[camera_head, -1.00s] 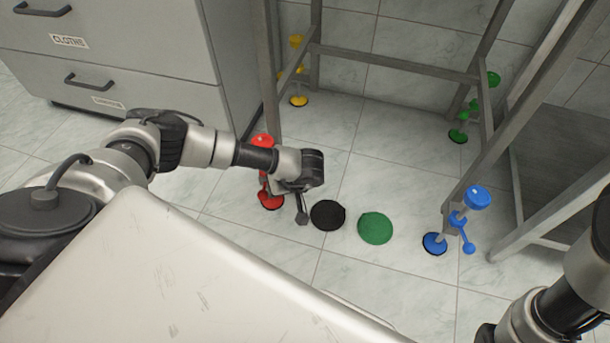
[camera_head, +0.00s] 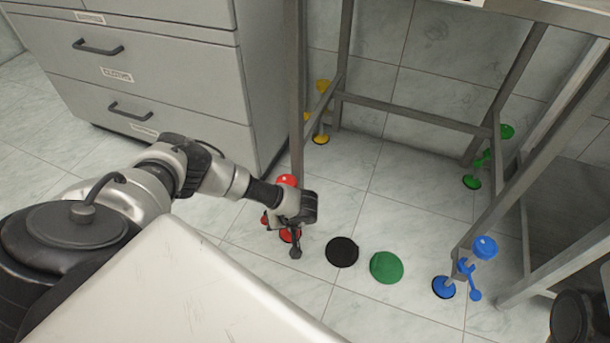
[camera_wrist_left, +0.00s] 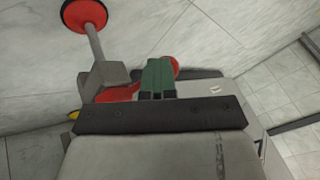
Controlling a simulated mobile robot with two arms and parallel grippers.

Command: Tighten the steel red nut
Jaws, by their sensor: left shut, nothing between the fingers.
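The red parts are at the table's left front leg: a red knob (camera_head: 287,180) on top, a red piece (camera_head: 265,220) at mid-height and a round red foot (camera_head: 289,236) on the floor. My left gripper (camera_head: 296,250) is shut and empty, in front of this leg and partly hiding the red parts. In the left wrist view, the closed fingers (camera_wrist_left: 157,80) overlap the red piece (camera_wrist_left: 122,94) beside the grey leg end (camera_wrist_left: 103,78). I cannot tell whether they touch. The red foot (camera_wrist_left: 85,14) shows at the top on its rod. My right gripper is out of view.
A metal table frame (camera_head: 410,112) has yellow (camera_head: 321,138), green (camera_head: 472,181) and blue (camera_head: 443,287) feet. A black disc (camera_head: 342,252) and a green disc (camera_head: 386,268) lie on the floor. A grey drawer cabinet (camera_head: 160,70) stands left. Floor between the legs is mostly clear.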

